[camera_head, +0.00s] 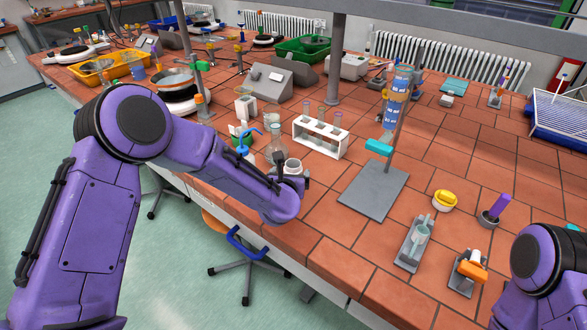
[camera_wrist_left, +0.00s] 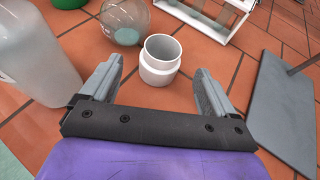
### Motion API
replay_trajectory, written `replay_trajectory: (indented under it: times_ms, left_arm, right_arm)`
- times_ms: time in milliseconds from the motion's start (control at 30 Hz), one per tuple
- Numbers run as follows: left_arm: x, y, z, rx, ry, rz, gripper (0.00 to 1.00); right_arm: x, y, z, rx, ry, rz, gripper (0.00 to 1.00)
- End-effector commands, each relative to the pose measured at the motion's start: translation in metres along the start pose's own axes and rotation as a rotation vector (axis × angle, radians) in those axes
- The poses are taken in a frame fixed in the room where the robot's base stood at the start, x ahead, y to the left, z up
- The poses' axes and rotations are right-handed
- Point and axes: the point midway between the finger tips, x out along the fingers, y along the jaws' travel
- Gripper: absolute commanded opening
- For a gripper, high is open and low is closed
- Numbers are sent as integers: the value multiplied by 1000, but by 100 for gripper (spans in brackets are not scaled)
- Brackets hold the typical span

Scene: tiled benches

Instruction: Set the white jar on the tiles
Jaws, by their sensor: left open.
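The white jar (camera_head: 293,166) is a small open-topped pot standing on the red tiles (camera_head: 330,228) near the front of the bench, in front of the test-tube rack. In the left wrist view the white jar (camera_wrist_left: 158,66) stands upright between and slightly beyond the two fingertips, with a gap on each side. My left gripper (camera_wrist_left: 158,72) is open and empty. In the head view my left gripper (camera_head: 292,177) is small and partly hides the jar's lower part. Of my right arm only a purple link shows at the bottom right; its gripper is not in view.
A round glass flask (camera_wrist_left: 124,18) and a large pale bottle (camera_wrist_left: 36,50) stand left of the jar. The white tube rack (camera_head: 320,136) is behind it. A grey stand plate (camera_head: 373,190) lies to the right. Bare tiles lie in front of the plate.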

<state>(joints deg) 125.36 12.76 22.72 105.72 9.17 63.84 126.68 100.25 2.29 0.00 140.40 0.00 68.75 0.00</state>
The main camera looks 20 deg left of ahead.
Motion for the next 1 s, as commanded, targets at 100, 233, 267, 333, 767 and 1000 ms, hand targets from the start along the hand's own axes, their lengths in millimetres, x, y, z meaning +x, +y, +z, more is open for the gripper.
replay_trajectory:
  times_ms: [100, 233, 267, 333, 767, 1000]
  left_arm:
    - [17, -1, 1, 5, 1, 0, 89]
    - [39, -2, -3, 3, 0, 1, 89]
    - [43, -1, -3, 3, 0, 1, 89]
    - [48, -1, -4, 3, 1, 1, 89]
    - [50, -1, -5, 1, 1, 1, 29]
    - [50, -1, -5, 1, 0, 1, 24]
  right_arm:
    - [-16, 1, -7, 0, 0, 0, 43]
    - [-23, 2, -10, 0, 1, 0, 43]
    - [-24, 2, -10, 0, 1, 0, 43]
    - [-24, 2, -10, 0, 1, 0, 43]
    - [-23, 2, -10, 0, 0, 0, 43]
    - [-23, 2, -10, 0, 0, 0, 43]
